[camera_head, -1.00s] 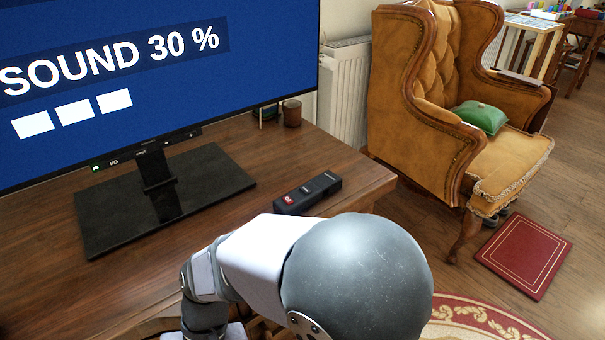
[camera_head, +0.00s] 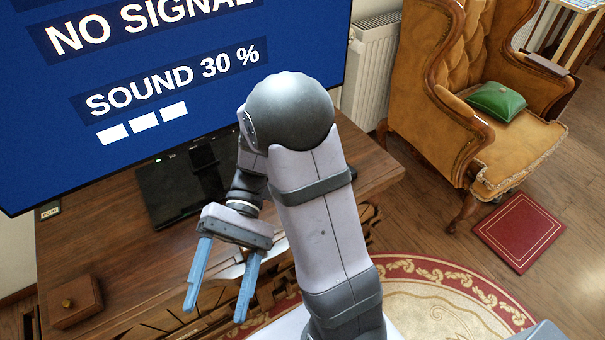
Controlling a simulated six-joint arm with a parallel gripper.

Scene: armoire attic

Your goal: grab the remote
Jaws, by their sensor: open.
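The remote is mostly or wholly hidden behind my raised arm in the head view. A small dark piece (camera_head: 370,188) shows just right of my arm on the wooden table (camera_head: 120,262); it may be the end of the remote, but I cannot tell. My gripper (camera_head: 215,309) has two blue fingers spread apart and pointing down toward the front of the picture. It is open, with nothing held between its fingers. It is over the front part of the table, left of that dark piece.
A large TV (camera_head: 190,75) stands on a dark base (camera_head: 165,196) behind my gripper. A small brown box (camera_head: 76,302) sits at the table's left. An armchair (camera_head: 450,100) with a green cushion (camera_head: 496,101) stands right. A red book-like slab (camera_head: 519,232) lies on the floor.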

